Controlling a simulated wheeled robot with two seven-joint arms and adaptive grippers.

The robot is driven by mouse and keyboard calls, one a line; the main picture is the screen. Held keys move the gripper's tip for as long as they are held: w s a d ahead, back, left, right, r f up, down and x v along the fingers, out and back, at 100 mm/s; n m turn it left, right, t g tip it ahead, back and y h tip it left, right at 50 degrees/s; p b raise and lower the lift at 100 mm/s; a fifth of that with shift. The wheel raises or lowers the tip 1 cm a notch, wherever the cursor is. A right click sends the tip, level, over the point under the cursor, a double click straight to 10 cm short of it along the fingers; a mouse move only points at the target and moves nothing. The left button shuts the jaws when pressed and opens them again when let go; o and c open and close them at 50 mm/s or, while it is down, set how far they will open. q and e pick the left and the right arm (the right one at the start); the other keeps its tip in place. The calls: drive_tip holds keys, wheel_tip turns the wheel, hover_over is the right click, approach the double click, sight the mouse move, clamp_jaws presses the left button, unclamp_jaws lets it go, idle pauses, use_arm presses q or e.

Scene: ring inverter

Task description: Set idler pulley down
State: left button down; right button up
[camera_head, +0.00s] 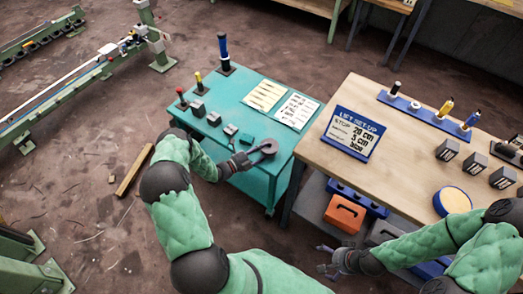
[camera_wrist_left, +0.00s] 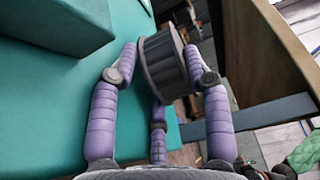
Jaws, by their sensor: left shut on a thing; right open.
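The idler pulley (camera_head: 269,145) is a dark grey, round, grooved piece at the right edge of the teal table (camera_head: 250,188). In the left wrist view the pulley (camera_wrist_left: 165,66) sits between the purple padded fingers of my left gripper (camera_wrist_left: 164,62). My left gripper (camera_head: 258,153) is shut on it in the head view too. I cannot tell whether the pulley touches the tabletop. My right gripper (camera_head: 326,258) is open and empty, low in front of the wooden table.
The teal table also carries cards (camera_head: 296,111), small dark blocks (camera_head: 198,108) and upright handled tools (camera_head: 223,53). The wooden table (camera_head: 400,150) stands close on the right with a sign (camera_head: 352,134). An orange box (camera_head: 344,213) is beneath it. Bare teal surface lies left of the pulley.

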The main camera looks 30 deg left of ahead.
use_arm(q)
drive_tip(key=c, duration=0.6)
unclamp_jaws()
drive_tip(key=shift+f, duration=0.1)
drive_tip(key=shift+s+d, duration=0.1)
